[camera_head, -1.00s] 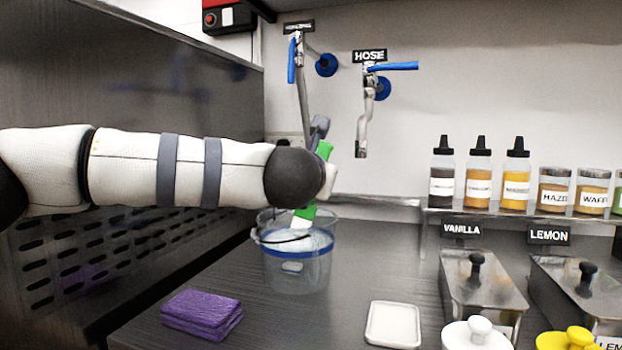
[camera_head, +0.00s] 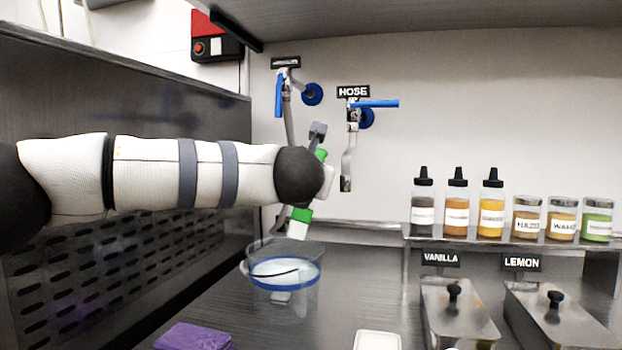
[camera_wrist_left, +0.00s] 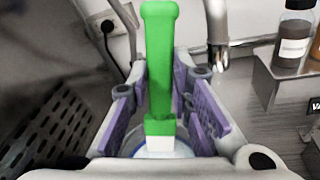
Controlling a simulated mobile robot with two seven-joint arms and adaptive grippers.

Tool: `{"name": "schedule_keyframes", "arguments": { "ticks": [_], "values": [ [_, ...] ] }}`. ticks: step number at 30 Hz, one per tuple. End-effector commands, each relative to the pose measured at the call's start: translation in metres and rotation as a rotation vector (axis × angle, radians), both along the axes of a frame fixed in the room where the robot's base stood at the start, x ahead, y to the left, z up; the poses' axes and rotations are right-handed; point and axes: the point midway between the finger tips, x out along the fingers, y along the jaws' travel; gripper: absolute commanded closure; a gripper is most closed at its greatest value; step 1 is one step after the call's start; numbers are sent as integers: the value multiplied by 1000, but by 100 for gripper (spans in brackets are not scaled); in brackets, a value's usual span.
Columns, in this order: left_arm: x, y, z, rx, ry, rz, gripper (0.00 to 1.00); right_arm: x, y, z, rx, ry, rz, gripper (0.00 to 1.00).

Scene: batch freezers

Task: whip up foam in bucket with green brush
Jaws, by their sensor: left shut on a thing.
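The green brush (camera_head: 301,214) is held tilted in my left gripper (camera_head: 320,172), with its white bristles pointing down. In the left wrist view the brush's green handle (camera_wrist_left: 159,60) stands between the purple finger pads. The clear bucket (camera_head: 285,295) with a blue band stands on the counter under the brush and holds white foam or liquid. The bristles appear at or just above the bucket's back rim. A thin dark curved line, perhaps the bucket's handle, crosses the bucket. My arm hides part of the brush handle. My right gripper is not in view.
A hose tap (camera_head: 349,150) and another tap (camera_head: 287,105) hang on the wall behind. A purple cloth (camera_head: 194,337) lies front left, a white dish (camera_head: 377,341) front right. Sauce bottles (camera_head: 457,212) and lidded metal containers (camera_head: 458,310) stand right. A perforated panel (camera_head: 90,260) is left.

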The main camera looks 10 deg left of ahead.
Motion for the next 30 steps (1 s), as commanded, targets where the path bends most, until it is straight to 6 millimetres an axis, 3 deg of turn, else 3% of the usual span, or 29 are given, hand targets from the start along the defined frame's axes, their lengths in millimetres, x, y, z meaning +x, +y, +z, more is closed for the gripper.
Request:
{"name": "schedule_keyframes", "arguments": {
  "ticks": [15, 22, 30],
  "values": [
    [0, 0, 3, -1, -2, 1, 100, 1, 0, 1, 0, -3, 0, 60],
    [-4, 0, 40, -1, -15, 0, 100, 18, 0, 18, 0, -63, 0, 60],
    [-1, 0, 54, 0, -5, 0, 100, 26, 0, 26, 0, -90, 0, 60]
  ]
}}
